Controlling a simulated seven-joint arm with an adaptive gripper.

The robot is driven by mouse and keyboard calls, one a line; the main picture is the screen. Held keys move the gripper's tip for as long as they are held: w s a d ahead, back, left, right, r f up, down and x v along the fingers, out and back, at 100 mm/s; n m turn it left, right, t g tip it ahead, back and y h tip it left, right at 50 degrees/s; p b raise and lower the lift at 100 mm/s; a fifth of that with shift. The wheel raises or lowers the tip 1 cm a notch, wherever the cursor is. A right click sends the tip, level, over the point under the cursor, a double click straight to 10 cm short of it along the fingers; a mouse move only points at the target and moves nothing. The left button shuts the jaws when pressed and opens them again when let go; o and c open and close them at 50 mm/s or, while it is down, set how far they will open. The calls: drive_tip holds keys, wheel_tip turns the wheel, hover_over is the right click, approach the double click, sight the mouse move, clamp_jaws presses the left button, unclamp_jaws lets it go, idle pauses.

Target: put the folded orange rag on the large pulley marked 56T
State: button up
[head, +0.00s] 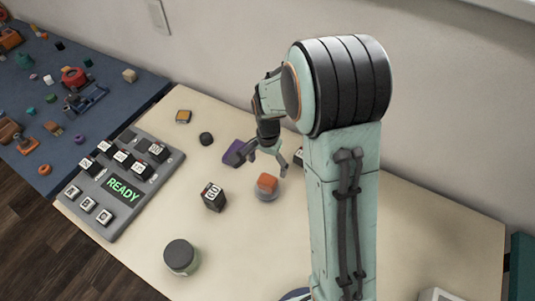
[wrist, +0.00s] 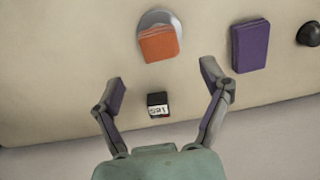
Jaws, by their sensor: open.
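The folded orange rag (head: 267,182) lies on top of a round grey object (head: 265,195). In the wrist view the orange rag (wrist: 158,44) covers much of the pale round object (wrist: 159,17), whose rim shows beyond it. I cannot read a 56T mark on any object. A larger round piece with a dark grey top (head: 180,254) stands at the front; I cannot tell whether it is the pulley. My gripper (head: 265,163) is open and empty above the table beyond the rag. In the wrist view my gripper (wrist: 165,85) has its fingers spread wide.
A purple folded piece (head: 232,150) lies left of my gripper. A small labelled dark block (wrist: 158,104) sits between my fingers in the wrist view. A dark block marked 60 (head: 214,197) stands left of the rag. A grey panel reading READY (head: 122,188) is at left.

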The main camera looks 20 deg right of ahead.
sight(268, 182)
wheel_tip(268, 182, up, 5)
drive_tip(key=s+a+r+n, duration=0.1)
drive_tip(key=s+r+n, duration=0.3)
drive_tip(key=s, duration=0.7)
drive_tip(key=s+a+r+n, duration=0.1)
drive_tip(key=s+r+n, duration=0.3)
drive_tip(key=s, duration=0.7)
drive_tip(key=shift+a+n+y, duration=0.2)
drive_tip(key=shift+n+y, duration=0.2)
drive_tip(key=shift+n, duration=0.7)
drive_tip(key=shift+o, duration=0.3)
